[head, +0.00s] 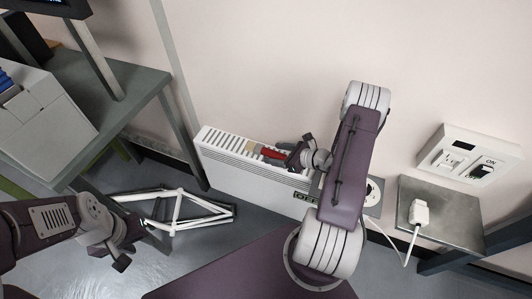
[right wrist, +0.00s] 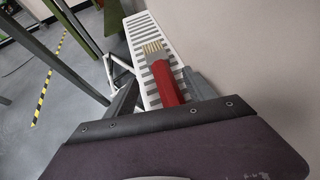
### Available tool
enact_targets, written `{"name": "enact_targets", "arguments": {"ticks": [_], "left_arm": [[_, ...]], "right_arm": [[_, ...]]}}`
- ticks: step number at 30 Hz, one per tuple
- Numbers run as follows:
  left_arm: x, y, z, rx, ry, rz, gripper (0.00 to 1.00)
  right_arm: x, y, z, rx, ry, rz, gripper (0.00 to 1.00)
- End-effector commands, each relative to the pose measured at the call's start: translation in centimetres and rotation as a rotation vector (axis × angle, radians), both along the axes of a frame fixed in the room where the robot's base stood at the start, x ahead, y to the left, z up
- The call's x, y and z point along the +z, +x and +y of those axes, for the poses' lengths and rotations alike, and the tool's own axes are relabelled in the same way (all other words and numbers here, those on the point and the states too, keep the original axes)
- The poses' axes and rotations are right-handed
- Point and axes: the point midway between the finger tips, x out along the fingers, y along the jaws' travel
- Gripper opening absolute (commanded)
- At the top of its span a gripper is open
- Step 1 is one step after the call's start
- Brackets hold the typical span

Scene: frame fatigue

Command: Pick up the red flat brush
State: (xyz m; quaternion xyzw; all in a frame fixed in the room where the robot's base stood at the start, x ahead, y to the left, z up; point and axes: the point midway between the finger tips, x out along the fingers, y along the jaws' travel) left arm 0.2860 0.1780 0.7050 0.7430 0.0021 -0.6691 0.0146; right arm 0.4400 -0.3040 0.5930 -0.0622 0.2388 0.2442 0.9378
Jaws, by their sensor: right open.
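The red flat brush (head: 272,153) lies on the slatted top of a white radiator (head: 238,147). In the right wrist view its red handle (right wrist: 164,82) points toward me and its pale bristles (right wrist: 152,48) point away. My right gripper (head: 298,153) is open at the handle end of the brush. In the right wrist view the handle lies between its two spread fingers, closer to the right one; I cannot tell whether they touch. The near end of the handle is hidden behind the gripper body. My left gripper (head: 136,252) is open and empty, low at the left, away from the brush.
A white bicycle frame (head: 178,211) is on the floor left of the radiator. A grey table (head: 140,90) stands at the left. The wall is close behind the radiator. A metal shelf (head: 445,215) with a white plug is at the right.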

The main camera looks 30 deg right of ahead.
Motion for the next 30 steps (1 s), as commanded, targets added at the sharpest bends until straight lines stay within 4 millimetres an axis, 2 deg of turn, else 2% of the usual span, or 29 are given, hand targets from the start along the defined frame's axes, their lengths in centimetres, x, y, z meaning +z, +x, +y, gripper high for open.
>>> {"name": "enact_targets", "arguments": {"ticks": [1, 6, 13, 14, 18, 20, 21, 30], "left_arm": [[-0.8, 0.0, 0.0, 0.000, 0.000, 0.000, 0.36], [-1.3, 0.0, 0.0, 0.000, 0.000, 0.000, 0.36], [-1.2, 0.0, 0.0, 0.000, 0.000, 0.000, 0.36], [-1.2, 0.0, 0.0, 0.000, 0.000, 0.000, 0.36], [-1.2, 0.0, 0.0, 0.000, 0.000, 0.000, 0.36], [-1.2, 0.0, 0.0, 0.000, 0.000, 0.000, 0.36], [-1.2, 0.0, 0.0, 0.000, 0.000, 0.000, 0.36], [-1.1, 0.0, 0.0, 0.000, 0.000, 0.000, 0.36]], "right_arm": [[-0.8, 0.9, 0.6, 0.006, -0.001, -0.001, 0.63], [-1.7, 2.8, 1.5, 0.002, 0.000, 0.001, 0.63], [-1.6, 3.0, 1.6, 0.001, 0.000, 0.001, 0.63], [-1.6, 3.0, 1.6, 0.001, 0.000, 0.001, 0.60], [-1.6, 3.0, 1.6, 0.001, 0.000, 0.000, 0.21], [-1.6, 3.0, 1.6, 0.001, 0.000, 0.000, 0.04], [-1.6, 3.0, 1.6, 0.001, 0.000, 0.001, 0.00], [-1.5, 3.0, 1.5, 0.001, 0.000, 0.000, 0.00]]}}
